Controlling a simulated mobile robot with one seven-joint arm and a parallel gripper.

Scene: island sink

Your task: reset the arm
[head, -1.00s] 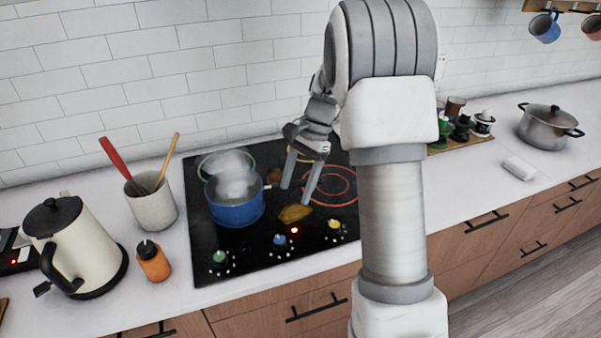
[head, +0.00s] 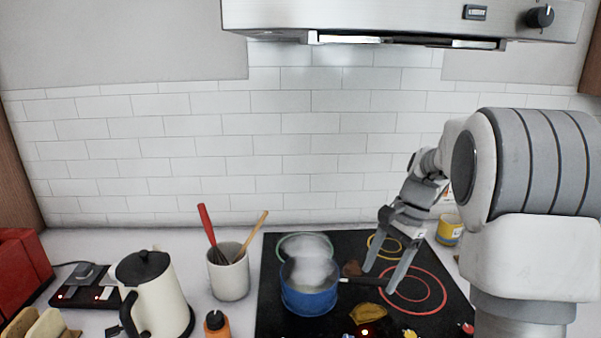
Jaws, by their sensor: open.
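My gripper (head: 378,283) is open and empty, with both fingers pointing down over the right part of the black cooktop (head: 457,312). It is right of the blue pot (head: 309,299). The pot's dark handle reaches toward the fingers; I cannot tell whether they touch it. Steam rises from the pot and hides its inside. My arm comes in from the right side of the view and bends down to the gripper.
A range hood (head: 400,18) hangs above. Left of the cooktop stand a utensil crock (head: 229,277), a kettle (head: 160,300) and an orange bottle (head: 216,325). A yellow-brown item (head: 368,314) and a brown lump (head: 352,268) lie on the cooktop. A yellow can (head: 449,230) stands behind my gripper.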

